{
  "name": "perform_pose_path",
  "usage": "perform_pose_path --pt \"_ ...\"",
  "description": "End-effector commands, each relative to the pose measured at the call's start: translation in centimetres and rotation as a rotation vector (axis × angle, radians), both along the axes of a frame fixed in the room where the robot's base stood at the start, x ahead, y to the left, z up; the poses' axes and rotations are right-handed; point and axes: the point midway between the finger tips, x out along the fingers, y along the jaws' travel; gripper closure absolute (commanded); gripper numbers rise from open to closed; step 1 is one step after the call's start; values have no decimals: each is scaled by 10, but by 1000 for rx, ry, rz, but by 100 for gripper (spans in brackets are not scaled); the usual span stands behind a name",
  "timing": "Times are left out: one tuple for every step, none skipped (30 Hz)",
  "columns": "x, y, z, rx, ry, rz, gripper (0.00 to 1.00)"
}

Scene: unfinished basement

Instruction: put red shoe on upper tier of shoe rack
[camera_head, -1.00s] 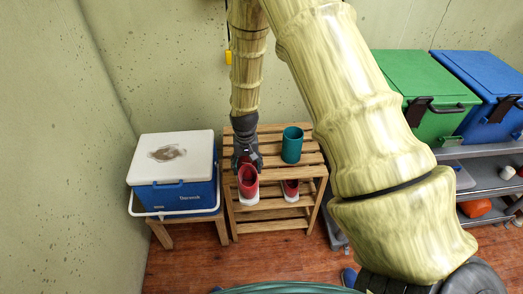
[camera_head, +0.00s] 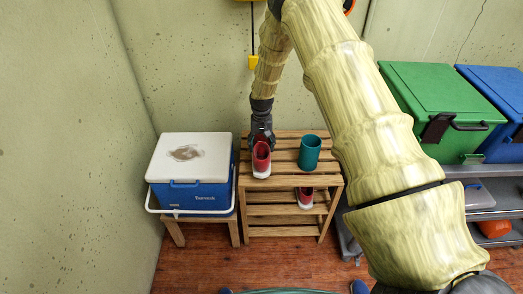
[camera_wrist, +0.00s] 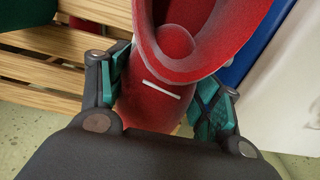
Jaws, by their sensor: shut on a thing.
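My gripper (camera_head: 262,136) is shut on a red shoe (camera_head: 261,157) with a white sole, at the left part of the upper tier of the wooden shoe rack (camera_head: 292,182). In the wrist view the red shoe (camera_wrist: 160,95) sits between the two teal-padded fingers (camera_wrist: 158,97), its opening towards the camera. Whether its sole touches the slats cannot be told. A second red shoe (camera_head: 305,197) with a white sole is on a lower tier at the right.
A teal cup-like container (camera_head: 310,152) stands on the upper tier, right of the held shoe. A blue cooler (camera_head: 190,195) with a white lid stands close to the rack's left side. Green (camera_head: 430,100) and blue (camera_head: 490,85) bins are at the right.

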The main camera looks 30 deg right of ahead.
Motion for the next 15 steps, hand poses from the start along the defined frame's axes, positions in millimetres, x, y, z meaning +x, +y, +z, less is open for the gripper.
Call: perform_pose_path --pt "0 0 -3 0 1 0 68" --pt "0 0 -5 0 1 0 68" --pt "-1 0 -9 0 2 0 68" --pt "-1 0 -13 0 2 0 68" --pt "-1 0 -16 0 1 0 68" --pt "0 0 -21 0 1 0 68" --pt "0 0 -24 0 1 0 68" --pt "-1 0 -28 0 1 0 68" --pt "-1 0 -31 0 1 0 68" --pt "0 0 -32 0 0 0 68" --pt "0 1 -33 1 0 0 68" --pt "0 1 -33 0 -1 0 68" --pt "0 1 -33 0 -1 0 68" --pt "0 1 -33 0 -1 0 68" --pt "0 1 -33 0 -1 0 68"
